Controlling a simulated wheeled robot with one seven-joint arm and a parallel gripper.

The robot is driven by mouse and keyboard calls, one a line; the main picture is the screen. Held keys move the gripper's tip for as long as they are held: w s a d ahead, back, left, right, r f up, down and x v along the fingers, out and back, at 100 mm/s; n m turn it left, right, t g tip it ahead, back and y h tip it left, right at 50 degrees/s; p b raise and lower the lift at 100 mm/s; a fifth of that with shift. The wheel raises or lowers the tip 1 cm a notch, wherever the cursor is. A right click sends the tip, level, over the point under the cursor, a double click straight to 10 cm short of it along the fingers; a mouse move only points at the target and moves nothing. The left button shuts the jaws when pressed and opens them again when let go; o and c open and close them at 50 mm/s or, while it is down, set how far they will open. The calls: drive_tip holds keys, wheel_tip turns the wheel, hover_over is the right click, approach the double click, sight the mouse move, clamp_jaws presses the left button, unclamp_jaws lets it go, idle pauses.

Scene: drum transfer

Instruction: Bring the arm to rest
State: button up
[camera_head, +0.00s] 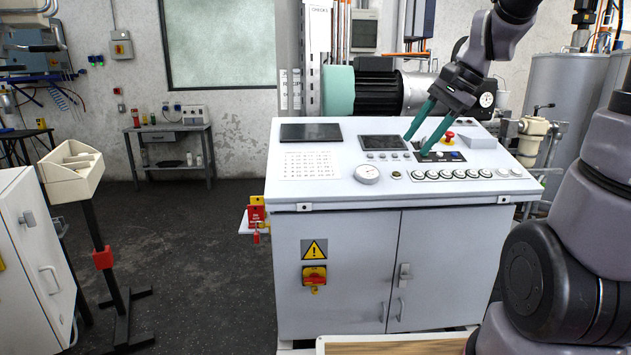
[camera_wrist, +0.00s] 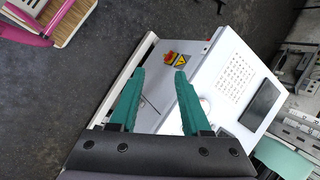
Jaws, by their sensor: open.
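My gripper (camera_head: 416,137) has two green fingers and hangs above the sloped top of the white control console (camera_head: 330,196) in the head view. The fingers are spread apart with nothing between them. The wrist view shows the same open fingers of my gripper (camera_wrist: 160,80), with the console (camera_wrist: 222,85) beyond them and to the right. In the head view my arm comes in from the right side. I cannot tell the exact gap between the fingertips and the panel.
The console top carries a gauge (camera_head: 367,174), a red emergency button (camera_head: 449,136) and a row of buttons. A post with a cream bin (camera_head: 72,176) stands at left, beside a white cabinet (camera_head: 28,265). The dark floor (camera_head: 190,250) between is clear.

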drive_tip(key=s+d+r+n+t+h, duration=0.1)
drive_tip(key=s+r+n+t, duration=0.1)
drive_tip(key=s, duration=0.3)
drive_tip(key=s+d+r+n+t+h, duration=0.1)
drive_tip(key=s+r+n+t+h, duration=0.1)
drive_tip(key=s, duration=0.4)
drive_tip(key=shift+s+d+r+n+t, duration=0.3)
drive_tip(key=shift+r+n, duration=0.6)
drive_tip(key=shift+n, duration=0.1)
drive_tip(key=shift+w, duration=0.1)
